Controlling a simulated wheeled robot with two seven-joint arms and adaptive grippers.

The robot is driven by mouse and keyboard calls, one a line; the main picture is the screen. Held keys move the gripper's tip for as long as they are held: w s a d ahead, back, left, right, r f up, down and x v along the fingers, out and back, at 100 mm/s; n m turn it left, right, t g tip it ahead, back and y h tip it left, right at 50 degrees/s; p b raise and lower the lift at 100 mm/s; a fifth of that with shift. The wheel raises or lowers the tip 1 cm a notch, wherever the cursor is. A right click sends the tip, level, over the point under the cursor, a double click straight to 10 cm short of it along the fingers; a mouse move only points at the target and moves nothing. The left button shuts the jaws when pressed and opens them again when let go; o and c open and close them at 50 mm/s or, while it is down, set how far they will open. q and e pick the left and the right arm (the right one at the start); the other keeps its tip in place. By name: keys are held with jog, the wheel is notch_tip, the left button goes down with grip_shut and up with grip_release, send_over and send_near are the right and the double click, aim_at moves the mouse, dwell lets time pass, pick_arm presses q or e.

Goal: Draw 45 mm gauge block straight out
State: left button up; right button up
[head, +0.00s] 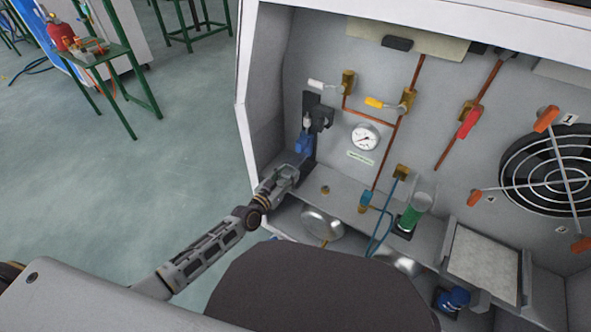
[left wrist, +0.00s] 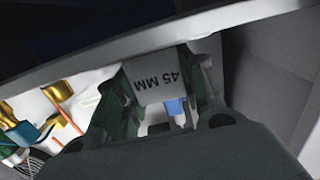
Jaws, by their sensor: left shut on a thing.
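The gauge block (left wrist: 158,88) is a light grey piece marked "45 MM", upside down in the left wrist view. It lies between the two fingers of my left gripper (left wrist: 165,92), which is shut on it. In the head view my left gripper (head: 287,174) is at the left side of the open cabinet, just below a blue fitting (head: 304,144) on a black bracket (head: 319,117). The fingers largely hide the block there. I cannot tell whether the block still touches anything behind it. My right gripper is not in view.
The cabinet's left wall (head: 243,105) stands close beside my left arm. A pressure gauge (head: 365,137), copper pipes, valves, a green cylinder (head: 414,211) and a fan (head: 552,170) are to the right. Open floor (head: 160,170) lies left of the cabinet.

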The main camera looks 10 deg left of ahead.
aim_at(286, 178)
pick_arm(q)
jog(key=shift+p+v, duration=0.8)
jog(key=shift+v, duration=1.45)
